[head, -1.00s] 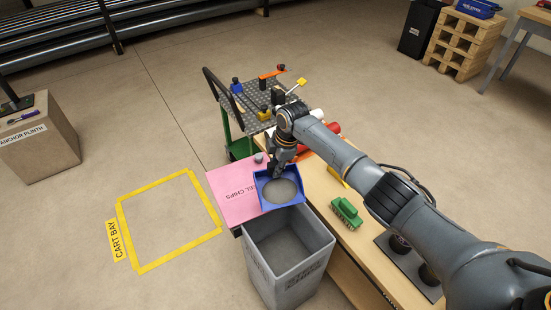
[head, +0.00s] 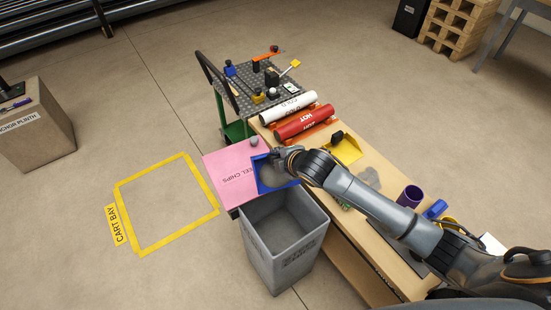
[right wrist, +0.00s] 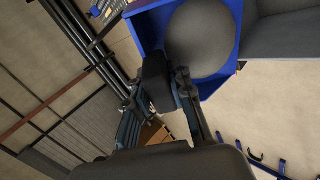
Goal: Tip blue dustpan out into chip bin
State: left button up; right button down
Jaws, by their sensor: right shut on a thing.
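The blue dustpan (head: 264,186) is at the back edge of the grey chip bin (head: 286,238), beside the pink "...EL CHIPS" sheet (head: 232,178). My right gripper (head: 280,160) is shut on the dustpan at its far side, and my wrist covers part of the pan in the head view. In the right wrist view the dustpan (right wrist: 150,28) still holds a rounded grey heap (right wrist: 202,38), with the gripper's dark fingers (right wrist: 165,85) against the pan's edge. The visible inside of the bin looks empty. My left gripper is out of view.
The bench (head: 385,185) carries a red pipe (head: 305,122), a white pipe (head: 288,106), a yellow dustpan (head: 345,148) and a purple cup (head: 410,196). A cart (head: 265,90) stands behind. The taped cart bay (head: 165,215) is clear floor.

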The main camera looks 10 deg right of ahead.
jog(key=s+t+b, duration=0.1)
jog(key=s+r+t+b, duration=0.1)
jog(key=s+b, duration=0.1)
jog(key=s+t+b, duration=0.1)
jog(key=t, duration=0.1)
jog(key=shift+s+d+r+b, duration=0.15)
jog(key=shift+s+r+b, duration=0.15)
jog(key=shift+s+b, duration=0.1)
dwell(1.0)
